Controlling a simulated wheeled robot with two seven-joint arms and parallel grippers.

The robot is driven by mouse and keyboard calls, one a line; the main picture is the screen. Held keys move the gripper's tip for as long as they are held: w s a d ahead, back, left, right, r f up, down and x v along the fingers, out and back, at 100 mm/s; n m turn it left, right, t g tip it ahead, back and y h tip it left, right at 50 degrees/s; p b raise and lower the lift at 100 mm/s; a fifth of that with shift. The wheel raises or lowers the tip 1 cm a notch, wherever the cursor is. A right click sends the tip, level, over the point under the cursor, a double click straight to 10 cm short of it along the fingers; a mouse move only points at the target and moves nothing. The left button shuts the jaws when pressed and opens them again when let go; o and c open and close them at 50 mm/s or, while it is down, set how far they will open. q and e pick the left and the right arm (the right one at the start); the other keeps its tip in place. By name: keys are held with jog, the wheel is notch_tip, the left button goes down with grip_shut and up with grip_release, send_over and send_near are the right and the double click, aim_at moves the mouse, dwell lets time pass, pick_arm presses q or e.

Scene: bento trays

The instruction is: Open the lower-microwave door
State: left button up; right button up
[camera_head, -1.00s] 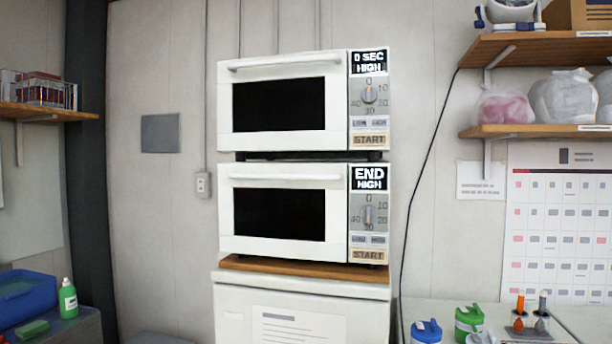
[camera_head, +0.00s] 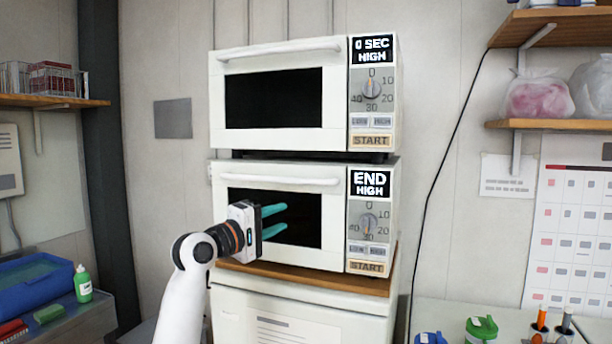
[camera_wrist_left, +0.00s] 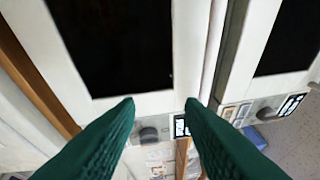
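The lower microwave (camera_head: 334,225) is white with a dark window, and its display reads END HIGH. Its door (camera_head: 235,258) looks shut. The door's white horizontal handle (camera_head: 290,181) runs along the top edge; in the left wrist view the handle (camera_wrist_left: 213,55) runs up and down, right of centre. My left gripper (camera_head: 286,218) is in front of the door window, below the handle. Its two teal fingers are apart with nothing between them; they also show in the left wrist view (camera_wrist_left: 160,104), left of the handle's line. My right gripper is not in view.
The upper microwave (camera_head: 336,115) stands just above, with its door shut. A wooden board (camera_head: 330,279) and a white cabinet (camera_head: 225,300) are below. A black cable (camera_head: 437,180) hangs at the right. Shelves (camera_head: 560,124) jut out on both sides.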

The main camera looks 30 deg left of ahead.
pick_arm(q)
send_near(303, 183)
jog(key=h, duration=0.1)
jog(key=shift+t, duration=0.4)
jog(key=p+x, duration=0.2)
jog(key=x, duration=0.2)
jog(key=p+x, duration=0.2)
jog(key=x, duration=0.3)
jog(key=shift+w+f+p, duration=0.15)
jog(key=shift+w+p, duration=0.25)
jog(key=shift+w, duration=0.6)
grip_shut()
